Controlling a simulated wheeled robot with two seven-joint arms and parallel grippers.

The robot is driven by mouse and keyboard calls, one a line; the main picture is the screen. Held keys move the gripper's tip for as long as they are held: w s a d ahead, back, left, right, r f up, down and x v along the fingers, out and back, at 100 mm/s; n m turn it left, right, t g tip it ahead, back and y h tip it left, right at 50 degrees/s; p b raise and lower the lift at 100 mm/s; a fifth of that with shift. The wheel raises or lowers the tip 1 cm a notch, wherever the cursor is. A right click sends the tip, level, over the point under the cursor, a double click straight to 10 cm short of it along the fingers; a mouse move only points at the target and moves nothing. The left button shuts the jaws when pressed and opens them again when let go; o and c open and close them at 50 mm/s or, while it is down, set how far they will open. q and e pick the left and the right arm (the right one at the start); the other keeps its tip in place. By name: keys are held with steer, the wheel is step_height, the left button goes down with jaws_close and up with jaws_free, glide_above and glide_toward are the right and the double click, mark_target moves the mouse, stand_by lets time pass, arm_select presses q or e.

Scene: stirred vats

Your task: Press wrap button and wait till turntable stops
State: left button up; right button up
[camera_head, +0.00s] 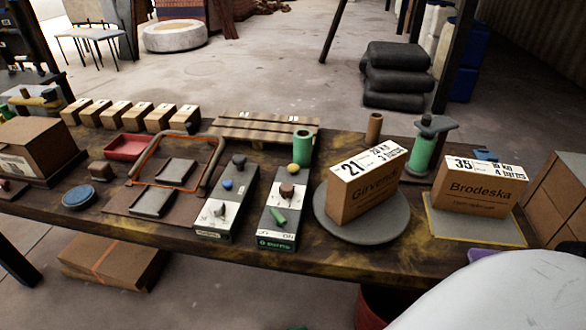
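A round grey turntable (330,225) lies on the bench right of centre. A cardboard box marked 21 (362,190) stands on it; whether it turns cannot be told from one frame. Left of it are two control boxes. The other (214,234) has a blue button (227,184), a dark knob and a metal lever. Which control is the wrap button is not readable. Neither gripper shows.
A box marked 35 (472,186) sits on a square plate (445,229). A green roll on a stand (424,150) and a green cylinder (302,148) stand at the back. A bar frame (212,172) is at left. A white rounded shape, probably my arm, covers the bottom right corner.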

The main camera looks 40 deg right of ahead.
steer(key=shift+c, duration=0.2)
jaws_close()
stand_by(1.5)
